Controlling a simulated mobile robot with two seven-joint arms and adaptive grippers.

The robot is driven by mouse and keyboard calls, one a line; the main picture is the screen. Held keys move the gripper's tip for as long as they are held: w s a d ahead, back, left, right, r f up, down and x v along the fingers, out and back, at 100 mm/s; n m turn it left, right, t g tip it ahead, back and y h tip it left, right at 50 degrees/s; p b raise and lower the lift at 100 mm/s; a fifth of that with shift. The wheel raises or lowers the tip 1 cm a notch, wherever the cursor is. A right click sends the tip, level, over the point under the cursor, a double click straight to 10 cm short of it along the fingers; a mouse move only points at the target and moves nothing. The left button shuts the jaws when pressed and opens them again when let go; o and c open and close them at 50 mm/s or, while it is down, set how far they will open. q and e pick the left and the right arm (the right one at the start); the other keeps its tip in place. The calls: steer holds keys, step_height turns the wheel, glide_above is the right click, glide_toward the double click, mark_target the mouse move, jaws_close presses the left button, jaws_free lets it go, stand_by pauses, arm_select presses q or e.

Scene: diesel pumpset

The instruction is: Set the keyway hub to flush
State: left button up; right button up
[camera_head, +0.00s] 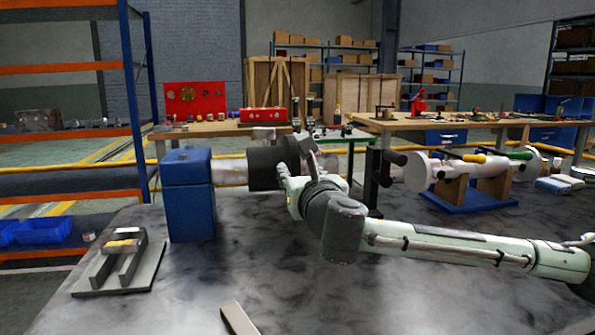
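A dark cylindrical hub (262,168), which looks like the keyway hub, sits on a light metal shaft (227,171). The shaft comes out of a blue block (188,195) standing on the dark table. My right arm reaches in from the right, and my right gripper (299,157) is at the hub's right side, overlapping it in the picture. I cannot tell whether it touches the hub or whether its fingers are open. The hub's right end and any keyway are hidden behind the gripper and wrist. My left gripper is not in view.
A grey fixture (119,268) with a brass-coloured piece (122,246) stands at the table's left. A metal bar (239,319) lies at the front edge. A dark upright stand (371,178) and a grey cylinder on a blue base (470,200) are at the right. The table's middle front is clear.

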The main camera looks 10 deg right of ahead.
steer(key=shift+w, duration=0.1)
jaws_close()
steer(key=shift+d, duration=0.1)
stand_by(0.3)
